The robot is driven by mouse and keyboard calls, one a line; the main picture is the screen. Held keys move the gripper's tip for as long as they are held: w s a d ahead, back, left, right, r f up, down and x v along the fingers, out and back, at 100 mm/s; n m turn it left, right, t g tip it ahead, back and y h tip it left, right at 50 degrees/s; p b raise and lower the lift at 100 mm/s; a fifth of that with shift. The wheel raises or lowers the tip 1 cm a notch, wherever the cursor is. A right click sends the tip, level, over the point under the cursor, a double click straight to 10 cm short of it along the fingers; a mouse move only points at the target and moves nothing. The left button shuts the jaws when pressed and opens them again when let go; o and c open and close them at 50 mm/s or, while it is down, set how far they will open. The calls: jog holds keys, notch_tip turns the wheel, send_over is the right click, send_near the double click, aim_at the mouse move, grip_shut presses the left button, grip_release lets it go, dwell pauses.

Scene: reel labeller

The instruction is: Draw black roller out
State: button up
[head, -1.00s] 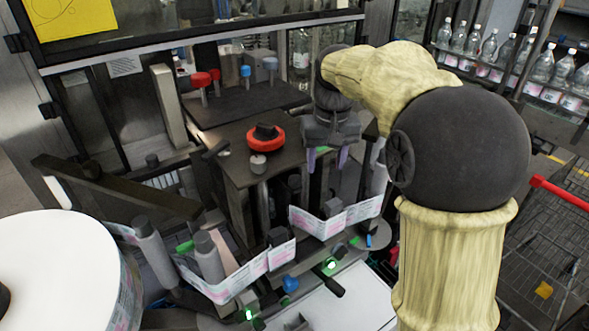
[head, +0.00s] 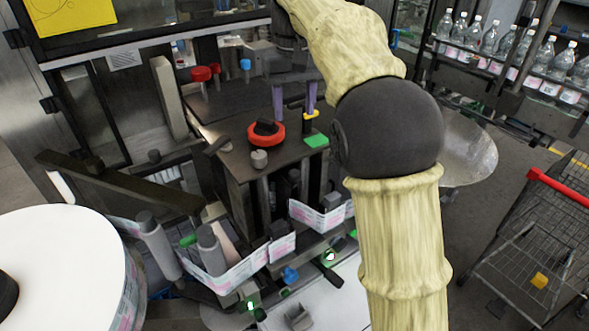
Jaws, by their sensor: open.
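My gripper (head: 295,103) is open, with its two purple fingers pointing down over the back right of the dark machine top plate (head: 235,165). Nothing is seen between the fingers. The grey rollers (head: 150,240) and (head: 209,250) stand upright at the lower left along the label web (head: 238,276). A small dark cylinder (head: 295,178) sits below the plate near the web; I cannot tell whether it is the black roller. The gripper is above and well apart from all of these. My arm hides part of the machine's right side.
A red ring knob with a black top (head: 266,132) and a small grey knob (head: 259,159) stand on the plate, with a green pad (head: 316,141) at its right edge. A large white label reel (head: 60,265) fills the lower left. A wire cart (head: 530,240) stands right.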

aim_at(294, 172)
notch_tip(294, 172, down, 17)
jog(key=shift+p, duration=0.7)
jog(key=shift+c, duration=0.2)
grip_shut()
